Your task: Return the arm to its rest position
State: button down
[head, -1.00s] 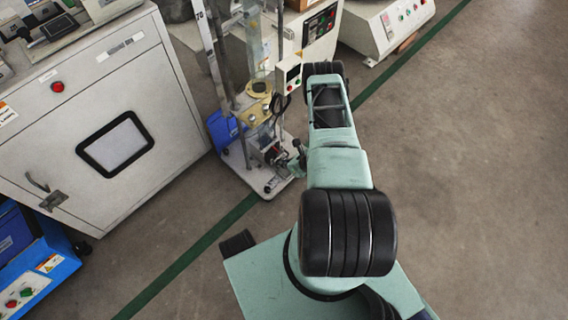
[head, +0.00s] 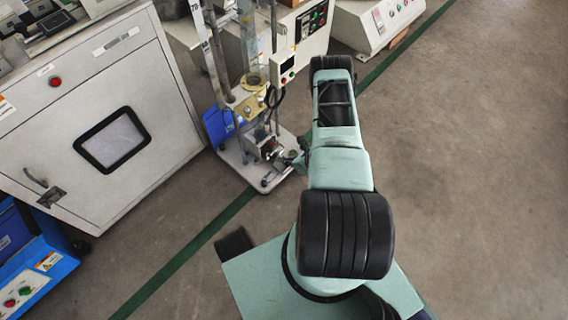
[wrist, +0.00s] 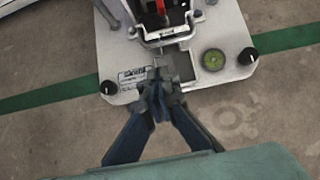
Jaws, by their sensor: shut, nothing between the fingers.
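My arm reaches forward and away from my base in the head view, with its green links and black joints raised over the floor. My gripper (wrist: 158,86) shows in the wrist view with its dark fingers together and nothing between them. Its tips appear over the front edge of the white base plate (wrist: 205,82) of a testing stand; I cannot tell the height between them. In the head view the gripper is mostly hidden behind the arm.
The testing stand (head: 251,108) has upright posts and stands left of my arm. A large white cabinet (head: 105,75) is at the left, a blue unit (head: 45,262) at the lower left. A white machine (head: 375,22) stands at the back. The floor (head: 470,170) on the right is clear.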

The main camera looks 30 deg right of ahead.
jog(key=p+v, duration=0.3)
jog(key=v, duration=0.6)
jog(key=shift+r, duration=0.25)
